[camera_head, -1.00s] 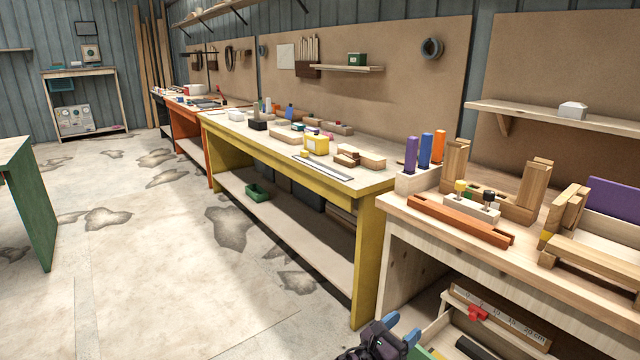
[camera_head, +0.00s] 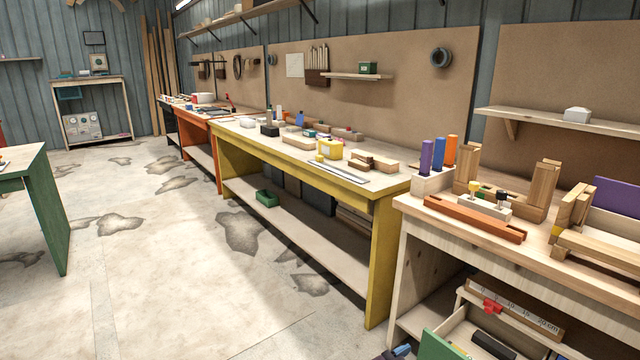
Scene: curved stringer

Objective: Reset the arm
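A small part of my own arm, dark with a blue piece, shows at the bottom edge, right of the middle. Neither gripper's fingertips can be made out, so I cannot tell what either one holds. The light wooden workbench (camera_head: 412,270) stands at the right, close to that arm part. On it are an orange-brown wooden rail (camera_head: 475,217), a pale block with purple, blue and orange handles (camera_head: 432,184), and wooden blocks (camera_head: 545,190).
An open drawer (camera_head: 455,345) with a green side juts out low at the right. A yellow bench (camera_head: 378,250) runs along the wall. A green-legged table (camera_head: 52,215) stands at left. The concrete floor (camera_head: 170,300) between is clear.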

